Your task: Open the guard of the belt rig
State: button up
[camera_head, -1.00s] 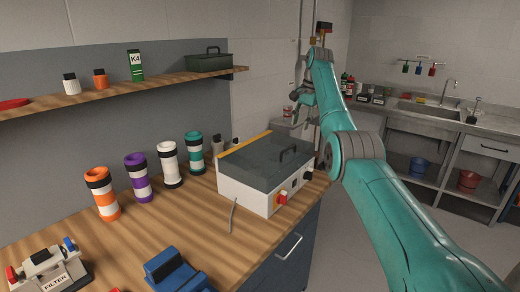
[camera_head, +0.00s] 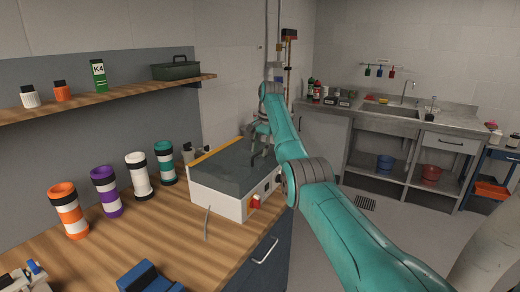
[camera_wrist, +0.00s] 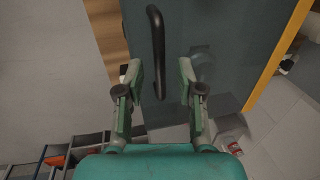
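The belt rig (camera_head: 228,206) is a white box with a red switch (camera_head: 254,202) on its front, standing on the wooden bench. Its dark grey guard (camera_head: 220,170) lies closed on top, with a black bar handle mostly hidden behind my gripper (camera_head: 258,146) in the head view. In the wrist view the handle (camera_wrist: 157,40) runs up the picture over the guard (camera_wrist: 220,35). My gripper (camera_wrist: 161,68) is open, and its fingers appear on either side of the handle's lower part. I cannot tell whether they touch it.
Orange, purple, white and teal banded tubes (camera_head: 137,176) stand left of the rig. A thin grey lever or cable (camera_head: 207,222) rises before it. A blue object (camera_head: 148,279) lies at the bench front. A shelf (camera_head: 110,98) hangs above. A sink counter (camera_head: 390,112) stands at right.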

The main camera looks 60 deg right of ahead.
grip_shut()
dwell(0.3)
